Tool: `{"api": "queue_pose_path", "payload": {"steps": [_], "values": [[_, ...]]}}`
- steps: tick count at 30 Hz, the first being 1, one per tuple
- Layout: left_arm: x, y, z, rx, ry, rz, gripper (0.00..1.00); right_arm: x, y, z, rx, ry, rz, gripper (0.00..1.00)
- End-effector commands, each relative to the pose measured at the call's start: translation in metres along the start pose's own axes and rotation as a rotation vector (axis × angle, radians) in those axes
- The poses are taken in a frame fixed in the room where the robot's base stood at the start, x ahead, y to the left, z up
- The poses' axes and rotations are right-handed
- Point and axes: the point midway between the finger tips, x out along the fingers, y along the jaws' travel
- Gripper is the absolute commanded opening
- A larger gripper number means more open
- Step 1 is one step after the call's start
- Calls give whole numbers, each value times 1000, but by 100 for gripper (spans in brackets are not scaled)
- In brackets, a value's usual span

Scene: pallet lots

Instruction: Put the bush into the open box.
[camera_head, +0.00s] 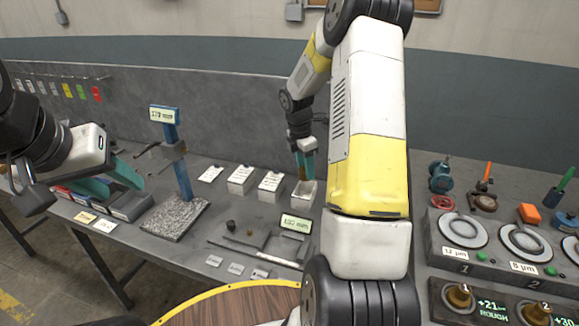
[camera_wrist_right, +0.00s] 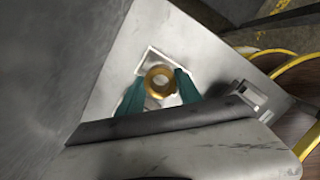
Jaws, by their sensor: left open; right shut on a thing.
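The bush (camera_wrist_right: 160,81) is a brass ring, seen end-on in the right wrist view between the two teal fingers of my right gripper (camera_wrist_right: 161,90). The gripper is shut on it. In the head view my right gripper (camera_head: 305,166) points down over the open box (camera_head: 303,197), a small white box at the right end of a row. The box's pale rim shows around the bush in the wrist view. Whether the bush is above the rim or inside it is hard to tell. My left gripper (camera_head: 112,178) is open and empty at the left, above the bench.
White labelled boxes (camera_head: 241,182) stand just left of the open box. A blue gauge stand (camera_head: 180,165) on a granite block (camera_head: 174,219) is further left. A grey fixture with numbered round plates (camera_head: 462,230) is at the right. A round wooden top (camera_head: 235,308) is in front.

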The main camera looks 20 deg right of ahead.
Motion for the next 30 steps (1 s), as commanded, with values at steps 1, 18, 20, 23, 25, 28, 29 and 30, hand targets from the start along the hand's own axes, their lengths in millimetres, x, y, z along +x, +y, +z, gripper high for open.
{"api": "queue_pose_path", "payload": {"steps": [1, 18, 20, 23, 25, 28, 29, 30], "values": [[0, 0, 0, 0, 0, 0, 45, 11, -3, -4, -5, 3, -9, 0], [0, 0, 0, 0, 0, 0, 45, 36, -2, -8, -3, 1, -5, 0], [0, 0, 0, 0, 0, 0, 45, 38, -2, -8, -3, 1, -5, 0], [0, 0, 0, 0, 0, 0, 45, 41, -2, -9, -3, 1, -5, 0], [0, 0, 0, 0, 0, 0, 45, 43, -2, -9, -3, 1, -5, 0], [0, 0, 0, 0, 0, 0, 45, 43, -2, -9, -2, 1, -4, 0], [0, 0, 0, 0, 0, 0, 45, 43, -2, -9, -2, 1, -5, 45], [0, 0, 0, 0, 0, 0, 45, 43, -2, -9, -2, 1, -5, 53]]}}
